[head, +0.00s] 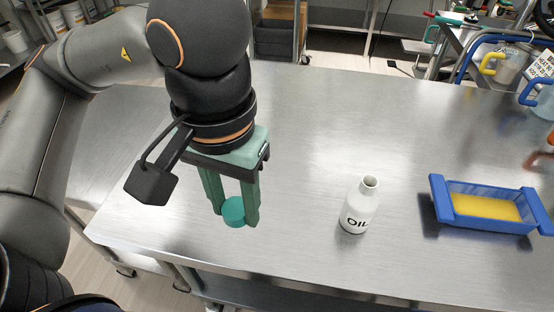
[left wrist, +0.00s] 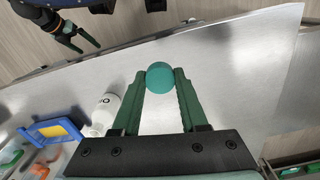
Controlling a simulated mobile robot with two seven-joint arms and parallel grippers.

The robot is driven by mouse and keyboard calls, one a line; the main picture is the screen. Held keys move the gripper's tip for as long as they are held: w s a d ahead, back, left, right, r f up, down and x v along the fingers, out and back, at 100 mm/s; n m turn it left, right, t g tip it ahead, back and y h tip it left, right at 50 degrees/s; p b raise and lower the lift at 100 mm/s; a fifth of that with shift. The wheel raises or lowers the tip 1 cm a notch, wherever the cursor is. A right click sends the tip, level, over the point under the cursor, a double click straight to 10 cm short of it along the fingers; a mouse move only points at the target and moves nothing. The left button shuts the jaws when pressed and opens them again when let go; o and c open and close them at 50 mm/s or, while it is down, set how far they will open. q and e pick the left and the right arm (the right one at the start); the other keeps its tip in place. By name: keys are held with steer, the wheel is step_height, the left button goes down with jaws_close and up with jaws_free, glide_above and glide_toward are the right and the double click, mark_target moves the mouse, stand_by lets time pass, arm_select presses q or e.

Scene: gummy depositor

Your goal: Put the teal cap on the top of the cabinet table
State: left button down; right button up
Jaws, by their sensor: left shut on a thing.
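The teal cap (head: 233,211) is a small round disc between the fingertips of my left gripper (head: 234,213). The left gripper is shut on it, fingers pointing down over the front left of the metal table (head: 310,120). The cap appears held above the tabletop; its exact height is hard to tell. In the left wrist view the cap (left wrist: 160,76) shows as a teal circle pinched between the two green fingers. My right gripper (left wrist: 80,38) shows only in the left wrist view, at the upper left, empty with its fingers apart.
A white open bottle marked OIL (head: 360,206) stands upright to the right of the left gripper. A blue tray with yellow content (head: 450,212) sits further right. Blue- and yellow-handled jugs stand at the back right. The table's middle and back are clear.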

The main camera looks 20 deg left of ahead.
arm_select(q)
steer(key=w+a+f, duration=0.2)
steer(key=w, duration=0.1)
steer(key=w+a+f, duration=0.2)
steer(key=w+f, duration=0.1)
steer(key=w, duration=0.1)
steer(key=w+a+f, duration=0.2)
steer(key=w+f, duration=0.1)
steer(key=shift+w+a+f, duration=0.1)
steer(key=shift+w+a, duration=0.15)
steer(key=shift+a, duration=0.05)
steer(key=shift+w+a+f, duration=0.15)
steer(key=shift+w+f, duration=0.25)
steer(key=shift+f, duration=0.1)
steer(key=shift+w+a+f, duration=0.1)
steer(key=shift+w+f, duration=0.05)
steer(key=shift+f, duration=0.8)
steer(key=shift+w+a+f, duration=0.1)
steer(key=shift+f, duration=0.85)
